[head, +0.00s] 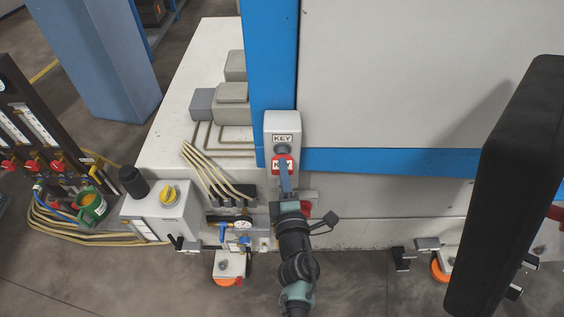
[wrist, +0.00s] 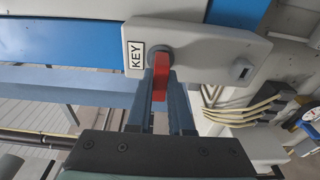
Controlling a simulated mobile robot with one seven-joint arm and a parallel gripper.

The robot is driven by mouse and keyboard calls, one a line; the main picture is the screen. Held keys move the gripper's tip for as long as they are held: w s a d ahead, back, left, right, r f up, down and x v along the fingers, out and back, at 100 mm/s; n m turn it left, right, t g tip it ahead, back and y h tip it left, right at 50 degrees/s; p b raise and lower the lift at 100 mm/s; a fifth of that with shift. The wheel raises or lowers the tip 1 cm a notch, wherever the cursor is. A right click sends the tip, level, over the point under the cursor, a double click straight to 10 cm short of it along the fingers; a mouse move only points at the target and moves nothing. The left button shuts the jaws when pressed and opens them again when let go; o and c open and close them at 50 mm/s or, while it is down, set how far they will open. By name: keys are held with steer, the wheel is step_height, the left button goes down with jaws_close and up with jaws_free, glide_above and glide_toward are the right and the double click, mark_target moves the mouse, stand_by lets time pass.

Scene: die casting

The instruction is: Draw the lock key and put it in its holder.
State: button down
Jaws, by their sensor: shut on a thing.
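A pale grey lock box (head: 281,119) with a KEY label is fixed to the blue frame of the machine. It fills the upper middle of the wrist view (wrist: 205,50). A round dark lock (head: 282,150) sits below the label; it also shows in the wrist view (wrist: 156,53). My gripper (wrist: 160,98) is shut on the red lock key (wrist: 161,76), whose red head also shows in the head view (head: 277,161). The key lines up with the lock; its depth is hidden.
Beige hoses (head: 207,172) and a pressure gauge (head: 240,225) are left of my gripper. A grey box with a yellow knob (head: 169,193) stands further left. A large black panel (head: 505,190) blocks the right of the head view.

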steer(key=shift+s, duration=0.7)
stand_by(0.4)
steer(key=shift+s+p, duration=0.45)
steer(key=shift+s, duration=0.95)
steer(key=s, duration=0.5)
step_height(320, 180, down, 13)
steer(key=b, duration=1.2)
steer(key=shift+w, duration=0.15)
steer(key=shift+w+b, duration=0.4)
steer(key=shift+w, duration=2.4)
steer(key=shift+w+b, duration=0.35)
steer(key=shift+w, duration=1.3)
